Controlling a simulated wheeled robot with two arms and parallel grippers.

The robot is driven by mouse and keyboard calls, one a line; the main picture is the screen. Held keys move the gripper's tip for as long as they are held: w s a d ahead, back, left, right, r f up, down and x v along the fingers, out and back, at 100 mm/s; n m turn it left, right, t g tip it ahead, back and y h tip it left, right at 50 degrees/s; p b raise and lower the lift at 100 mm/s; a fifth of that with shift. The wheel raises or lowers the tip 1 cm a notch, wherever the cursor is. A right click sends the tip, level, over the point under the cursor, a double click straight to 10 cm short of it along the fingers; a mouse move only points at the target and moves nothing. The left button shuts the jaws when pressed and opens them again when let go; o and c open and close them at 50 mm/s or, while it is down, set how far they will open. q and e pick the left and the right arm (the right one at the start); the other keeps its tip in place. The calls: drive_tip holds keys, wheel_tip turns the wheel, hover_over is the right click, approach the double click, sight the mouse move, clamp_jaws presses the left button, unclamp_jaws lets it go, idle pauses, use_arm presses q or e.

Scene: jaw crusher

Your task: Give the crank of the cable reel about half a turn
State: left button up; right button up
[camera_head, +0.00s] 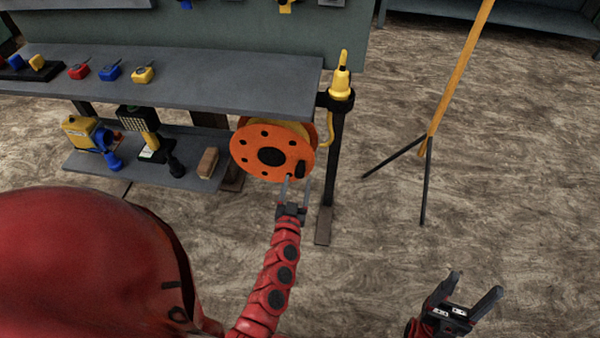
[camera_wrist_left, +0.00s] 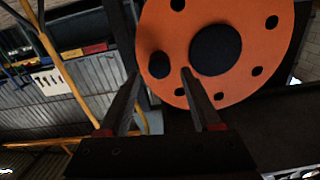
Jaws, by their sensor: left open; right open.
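The cable reel is an orange disc (camera_head: 257,136) with dark round holes and a black hub, mounted under the bench by its right leg. Its crank handle, a black knob (camera_head: 300,170), sits at the disc's lower right. My left gripper (camera_head: 295,181) is open at the knob. In the left wrist view the reel (camera_wrist_left: 245,90) fills the upper right, and the knob (camera_wrist_left: 159,65) appears between the open fingertips (camera_wrist_left: 163,72). I cannot tell whether the fingers reach around it. My right gripper (camera_head: 476,282) is open and empty over the floor, far from the reel.
The grey bench (camera_head: 200,75) carries several small coloured tools. Its lower shelf (camera_head: 135,170) holds work lamps and a brown block (camera_head: 208,162). A yellow tool (camera_head: 341,78) hangs on the bench leg (camera_head: 332,180). A yellow pole on a tripod (camera_head: 430,145) stands right; floor between is clear.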

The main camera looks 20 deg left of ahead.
sight(299, 175)
use_arm(q)
drive_tip(key=x, duration=0.5)
drive_tip(key=shift+w+b, duration=0.2)
drive_tip(key=shift+b, duration=0.2)
clamp_jaws()
idle(1.0)
